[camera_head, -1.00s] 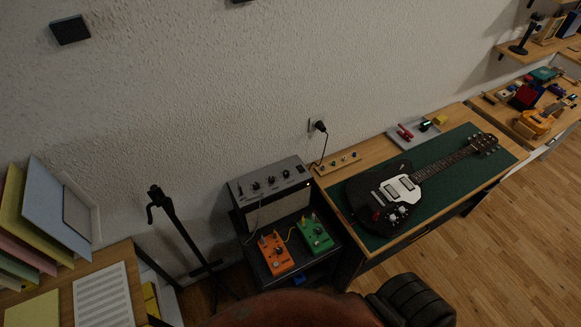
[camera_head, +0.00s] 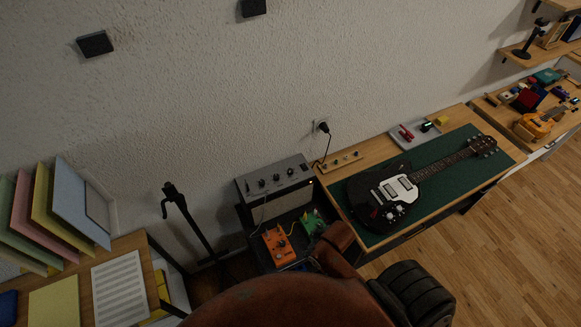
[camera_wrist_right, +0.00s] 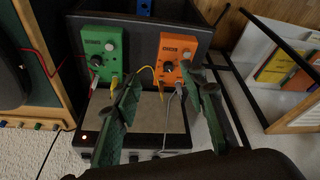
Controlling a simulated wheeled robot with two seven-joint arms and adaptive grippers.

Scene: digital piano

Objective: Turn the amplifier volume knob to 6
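The grey amplifier (camera_head: 275,183) stands against the wall on a dark stand in the head view, with several dark knobs (camera_head: 276,178) along its top panel. Their settings are too small to read. In the right wrist view the amplifier's pale front (camera_wrist_right: 150,112) lies behind my right gripper (camera_wrist_right: 159,74). The gripper's two green-grey fingers are spread apart with nothing held between them. Part of the amplifier's knob row shows at the bottom, largely hidden by the gripper. My left gripper is in neither view.
An orange pedal (camera_head: 278,245) and a green pedal (camera_head: 311,222) with cables sit in front of the amplifier. A black stand (camera_head: 185,215) is left of it. A table with a green mat (camera_head: 455,190) and black guitar (camera_head: 385,198) is on the right.

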